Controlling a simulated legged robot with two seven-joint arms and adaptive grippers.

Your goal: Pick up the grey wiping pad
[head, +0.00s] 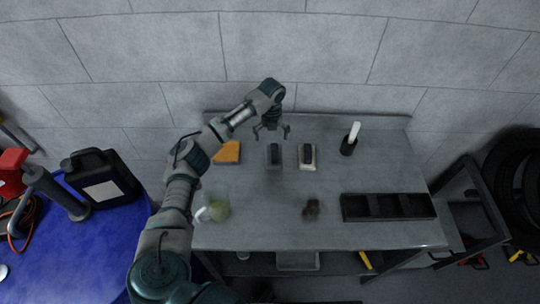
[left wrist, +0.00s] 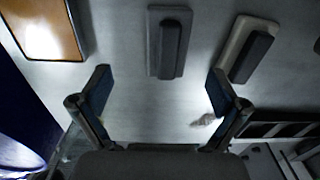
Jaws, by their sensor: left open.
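The grey wiping pad (head: 275,155), with a dark handle block on top, lies flat on the grey bench, left of a similar pad with a pale base (head: 307,157). In the left wrist view the grey pad (left wrist: 154,44) is at upper middle and the pale-based pad (left wrist: 235,45) is to its right. My left gripper (head: 271,131) is open and empty above the bench, by the far end of the grey pad in the head view. In the wrist view its fingers (left wrist: 159,80) are spread apart, with the pad beyond them and not between them. My right gripper does not show.
An orange block (head: 227,152) lies left of the pads. A black holder with a white handle (head: 350,142) stands at back right. A black compartment tray (head: 388,207), a dark brown smudge (head: 311,208) and a greenish container (head: 219,210) are nearer. The bench middle is clear.

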